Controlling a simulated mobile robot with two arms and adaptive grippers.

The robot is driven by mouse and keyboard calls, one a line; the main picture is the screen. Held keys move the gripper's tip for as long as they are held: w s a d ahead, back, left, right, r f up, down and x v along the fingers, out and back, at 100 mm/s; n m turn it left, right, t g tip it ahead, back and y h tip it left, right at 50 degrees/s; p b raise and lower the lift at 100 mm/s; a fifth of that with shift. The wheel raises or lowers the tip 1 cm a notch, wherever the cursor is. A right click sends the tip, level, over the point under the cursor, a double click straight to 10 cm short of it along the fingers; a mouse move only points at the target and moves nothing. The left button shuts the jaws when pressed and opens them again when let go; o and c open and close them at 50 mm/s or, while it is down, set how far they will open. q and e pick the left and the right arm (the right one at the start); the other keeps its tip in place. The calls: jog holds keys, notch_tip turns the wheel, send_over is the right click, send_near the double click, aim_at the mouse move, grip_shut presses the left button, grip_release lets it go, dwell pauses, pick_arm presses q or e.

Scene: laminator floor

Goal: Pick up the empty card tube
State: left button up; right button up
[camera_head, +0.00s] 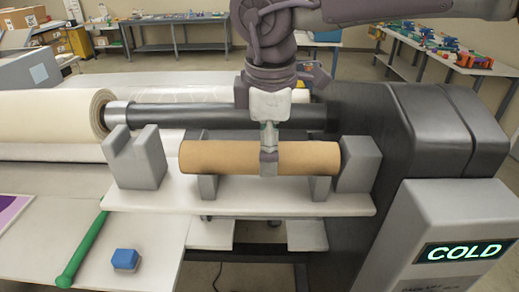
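The empty card tube (215,157) is a plain brown cylinder. It lies level, left to right, on grey supports above a pale shelf. My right gripper (268,158) comes down from above at the middle of the tube. One finger overlaps the tube's near face; the far finger is hidden behind it. I cannot tell whether the fingers press on the tube. My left gripper is not in view.
Grey blocks (138,158) and (359,163) flank the tube. Behind it runs a dark roller (180,116) beside a large cream roll (45,117). The laminator's control box (445,220) reads COLD. A green rod (82,250) and a blue block (125,259) lie front left.

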jog(key=f, duration=0.1)
jog(key=w+f+p, duration=0.1)
jog(key=f, duration=0.1)
jog(key=shift+s, duration=0.1)
jog(key=shift+c, duration=0.3)
jog(key=c, duration=0.9)
